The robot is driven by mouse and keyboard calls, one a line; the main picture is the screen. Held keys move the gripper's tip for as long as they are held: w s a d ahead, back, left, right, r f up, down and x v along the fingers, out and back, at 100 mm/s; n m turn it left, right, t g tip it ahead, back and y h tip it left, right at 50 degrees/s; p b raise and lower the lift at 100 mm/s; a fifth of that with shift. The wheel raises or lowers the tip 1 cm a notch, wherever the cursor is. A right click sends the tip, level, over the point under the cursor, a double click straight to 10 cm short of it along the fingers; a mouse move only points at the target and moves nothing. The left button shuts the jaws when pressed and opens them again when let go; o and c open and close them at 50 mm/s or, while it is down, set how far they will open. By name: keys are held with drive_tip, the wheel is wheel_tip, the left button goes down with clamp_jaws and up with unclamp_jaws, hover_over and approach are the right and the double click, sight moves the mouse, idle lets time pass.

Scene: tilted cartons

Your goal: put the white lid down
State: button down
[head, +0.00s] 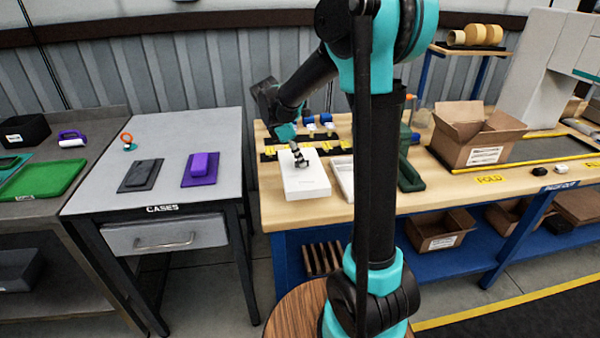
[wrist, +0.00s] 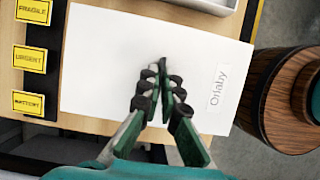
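A white, flat-topped rectangular piece (head: 303,180), which I take to be the white lid or a box with the lid on it, is at the left front of the wooden bench. In the wrist view its broad top (wrist: 110,70) fills the middle and carries the word "Orlaby". My gripper (head: 300,160) is over this top, pointing down; in the wrist view its green and black fingers (wrist: 158,70) lie close together in front of the white surface. I cannot tell whether they grip anything or touch it. The underside is hidden.
An open, shallow whitish tray (head: 342,178) lies just right of it, partly behind my arm. Yellow labels (wrist: 30,58) on black strips line the bench behind. An open cardboard carton (head: 475,135) stands to the right. The grey cases table (head: 155,185) is left, across a gap.

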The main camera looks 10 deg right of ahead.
sight(298, 167)
drive_tip(key=shift+f, duration=2.5)
drive_tip(key=shift+f, duration=0.1)
drive_tip(key=c, duration=1.7)
unclamp_jaws()
